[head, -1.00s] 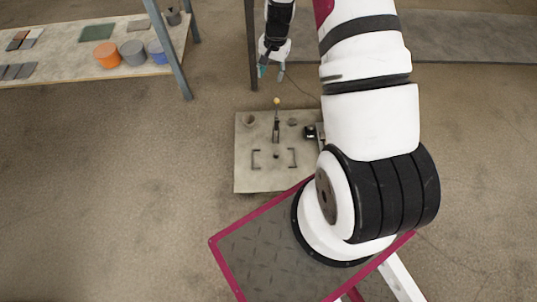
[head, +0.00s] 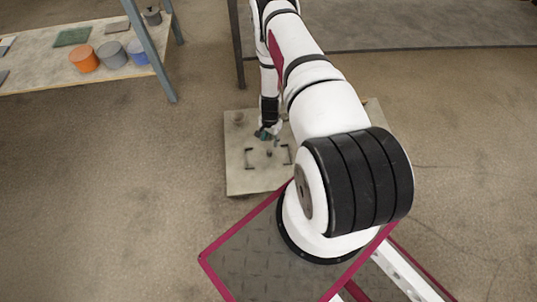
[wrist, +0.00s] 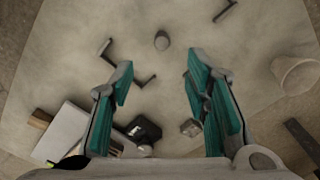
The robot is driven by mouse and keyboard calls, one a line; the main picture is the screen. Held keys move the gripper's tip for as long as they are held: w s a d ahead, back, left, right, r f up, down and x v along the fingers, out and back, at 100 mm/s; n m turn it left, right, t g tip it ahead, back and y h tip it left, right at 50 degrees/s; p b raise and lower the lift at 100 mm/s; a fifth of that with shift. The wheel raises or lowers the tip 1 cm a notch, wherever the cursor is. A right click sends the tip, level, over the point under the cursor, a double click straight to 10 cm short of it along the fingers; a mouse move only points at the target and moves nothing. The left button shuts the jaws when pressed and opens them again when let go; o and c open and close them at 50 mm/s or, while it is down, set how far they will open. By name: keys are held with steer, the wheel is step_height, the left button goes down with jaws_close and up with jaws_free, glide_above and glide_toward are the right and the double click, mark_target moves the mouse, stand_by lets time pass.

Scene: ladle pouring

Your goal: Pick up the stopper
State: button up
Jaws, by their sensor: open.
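A small grey cylinder, which looks like the stopper (wrist: 161,40), stands on the pale board between two dark angled brackets in the wrist view. In the head view the stopper (head: 269,152) is a small dark spot just in front of my gripper (head: 268,133). In the wrist view my gripper (wrist: 162,72) has its teal-padded fingers spread with nothing between them. The stopper appears beyond the fingertips, between their lines, and is not touched. I cannot tell the height of the fingertips above the board.
The pale board (head: 237,180) also bears a cup (wrist: 297,73), a small grey piece (wrist: 190,127), a black block (wrist: 143,130) and a white box (wrist: 75,135). Dark brackets (wrist: 224,10) flank the stopper. A shelf with coloured pots (head: 84,59) stands at the left.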

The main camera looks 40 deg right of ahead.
mark_target(269, 151)
step_height(269, 151, down, 10)
steer(key=b, duration=0.4)
steer(key=shift+w+a, duration=0.1)
jaws_close()
